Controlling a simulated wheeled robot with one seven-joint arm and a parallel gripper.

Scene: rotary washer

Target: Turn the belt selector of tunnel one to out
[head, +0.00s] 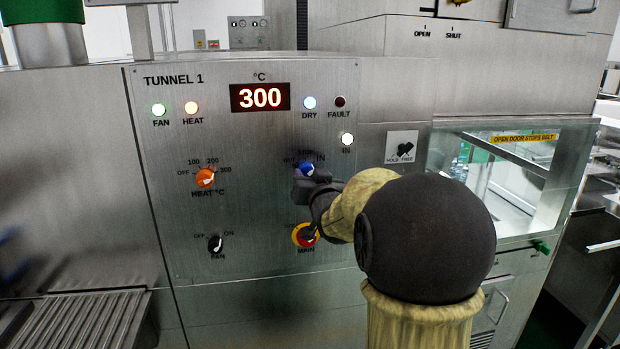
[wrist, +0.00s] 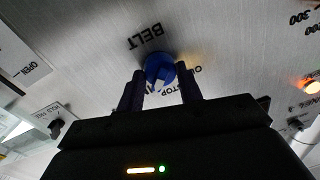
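The belt selector (head: 306,169) is a blue knob on the Tunnel 1 panel, partly covered by my gripper in the head view. In the wrist view the knob (wrist: 159,67) sits between my two dark fingers, below the upside-down word BELT. Its white pointer mark faces the IN side of the scale. My gripper (wrist: 160,80) is partly closed, with a finger against each side of the knob. The white IN lamp (head: 347,139) is lit. The fingertips are hard to make out in the head view.
An orange heat knob (head: 205,177) is left of the selector. A black fan knob (head: 216,244) is lower left. A hold-free knob (head: 403,150) and a glass door (head: 500,170) are at right.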

